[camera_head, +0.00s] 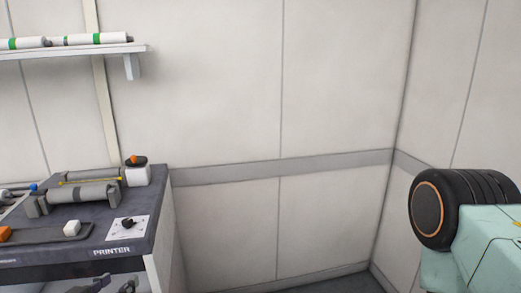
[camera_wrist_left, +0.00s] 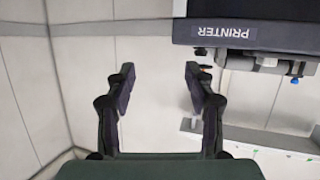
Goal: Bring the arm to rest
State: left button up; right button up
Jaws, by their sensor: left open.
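My left gripper (camera_wrist_left: 158,76) shows in the left wrist view with its two dark fingers spread apart. Nothing is between the fingers. The pale wall lies behind the gap. In that view the dark front edge of the printer trolley (camera_wrist_left: 275,36) is above and to the right of the fingers, apart from them as far as I can tell. In the head view, dark parts show at the bottom edge below the trolley top, and I cannot tell whether they are the gripper or things on a lower level. My right gripper is in neither view.
The printer trolley top (camera_head: 140,187) at the left carries grey rollers (camera_head: 85,194), a white block with an orange-topped black cap (camera_head: 136,174) and a white card (camera_head: 122,227). A wall shelf (camera_head: 85,52) holds white and green rolls (camera_head: 90,39). The middle is clear.

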pick_arm(q)
jog(key=s+d+f+g+h, duration=0.1)
jog(key=s+d+f+g, duration=0.4)
jog(key=s+f, duration=0.45)
jog(key=s+d+f+g+y, duration=0.1)
jog(key=s+f+g, duration=0.4)
jog(key=s, duration=0.6)
jog(key=s+d+f+g+y, duration=0.15)
jog(key=s+f+g, duration=0.3)
jog(key=s, duration=0.65)
notch_tip(320, 180, down, 22)
jog(key=b, duration=2.1)
jog(key=shift+w+d+r+n, duration=0.15)
jog(key=shift+w+d+n, duration=0.05)
jog(key=shift+d+n, duration=0.1)
jog(key=shift+h, duration=0.25)
jog(key=shift+a, duration=0.1)
jog(key=shift+c, duration=1.7)
